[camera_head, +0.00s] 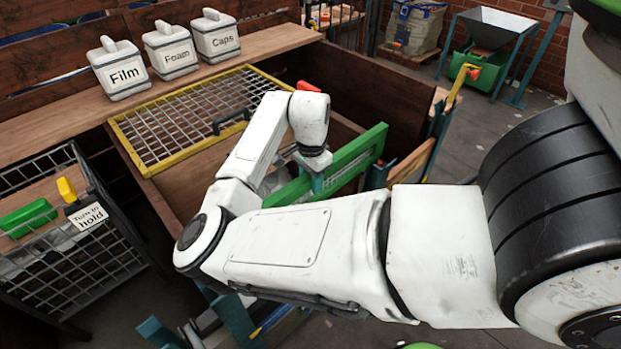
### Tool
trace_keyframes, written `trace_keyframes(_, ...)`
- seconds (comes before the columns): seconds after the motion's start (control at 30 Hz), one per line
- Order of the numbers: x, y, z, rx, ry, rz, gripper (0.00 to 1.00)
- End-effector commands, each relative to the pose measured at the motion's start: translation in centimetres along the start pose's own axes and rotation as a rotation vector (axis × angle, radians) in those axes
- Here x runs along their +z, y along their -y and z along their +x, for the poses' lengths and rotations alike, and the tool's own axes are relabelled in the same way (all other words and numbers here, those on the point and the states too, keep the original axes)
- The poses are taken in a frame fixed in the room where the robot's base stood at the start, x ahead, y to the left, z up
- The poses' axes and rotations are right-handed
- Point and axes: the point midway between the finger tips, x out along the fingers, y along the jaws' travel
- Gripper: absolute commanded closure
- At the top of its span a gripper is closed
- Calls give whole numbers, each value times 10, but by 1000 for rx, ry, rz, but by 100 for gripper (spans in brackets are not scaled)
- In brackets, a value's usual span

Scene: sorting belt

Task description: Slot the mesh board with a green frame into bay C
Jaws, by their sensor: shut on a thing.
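The mesh board with a green frame (357,148) is right of the picture's middle, tilted, with grey mesh inside its frame. My gripper (317,182) is shut on the green frame near its left part. My own arm crosses in front and hides the board's lower part. No bay marked C can be made out.
A yellow-framed mesh panel (178,128) with a dark handle lies over the wooden box. Three lidded bins, Film (125,75), Foam (174,54) and Caps (218,39), stand on a wooden ledge. A mesh cage (75,262) is at left. A wood-coloured board (412,161) stands right of the green frame.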

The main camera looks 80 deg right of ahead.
Motion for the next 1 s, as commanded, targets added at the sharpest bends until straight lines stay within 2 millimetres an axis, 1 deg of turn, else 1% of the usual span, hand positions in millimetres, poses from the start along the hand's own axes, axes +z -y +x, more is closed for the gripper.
trace_keyframes(0.27,0,0,-2,-1,-2,-2,100)
trace_keyframes(0.57,0,0,0,-2,-1,-1,100)
trace_keyframes(0.67,0,0,9,-1,-1,-2,100)
trace_keyframes(1.0,0,0,48,0,-1,-2,100)
